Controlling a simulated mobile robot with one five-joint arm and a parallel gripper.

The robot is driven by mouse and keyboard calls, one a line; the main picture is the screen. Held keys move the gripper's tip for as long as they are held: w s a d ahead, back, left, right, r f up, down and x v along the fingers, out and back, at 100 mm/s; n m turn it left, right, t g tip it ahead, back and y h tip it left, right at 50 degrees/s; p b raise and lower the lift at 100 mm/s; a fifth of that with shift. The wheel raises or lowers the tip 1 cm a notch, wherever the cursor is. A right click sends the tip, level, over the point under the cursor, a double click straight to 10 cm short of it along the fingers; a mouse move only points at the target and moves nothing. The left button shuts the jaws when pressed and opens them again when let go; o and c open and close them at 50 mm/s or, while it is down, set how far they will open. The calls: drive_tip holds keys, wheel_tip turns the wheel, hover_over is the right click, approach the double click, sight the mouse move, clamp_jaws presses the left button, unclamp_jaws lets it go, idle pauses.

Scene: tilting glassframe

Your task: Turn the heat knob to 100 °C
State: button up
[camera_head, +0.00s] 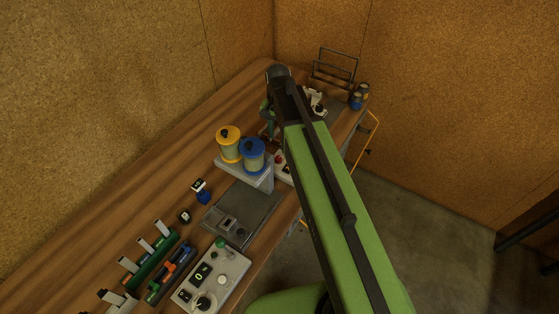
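A pale control box (212,280) sits at the front edge of the bench, low in the picture. I cannot read any temperature mark, so I cannot tell which knob is the heat knob. My green arm reaches far past these to the back of the bench. My gripper (268,125) is mostly hidden there by the arm and spools, and its fingers cannot be made out.
A yellow spool (228,144) and a blue spool (253,155) stand on a grey block mid-bench. Racks of tools (150,262) line the lower left. The left bench top is bare.

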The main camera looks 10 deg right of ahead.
sight(278, 158)
wheel_tip(278, 158, down, 13)
drive_tip(key=b, duration=1.1)
drive_tip(key=shift+r, duration=0.15)
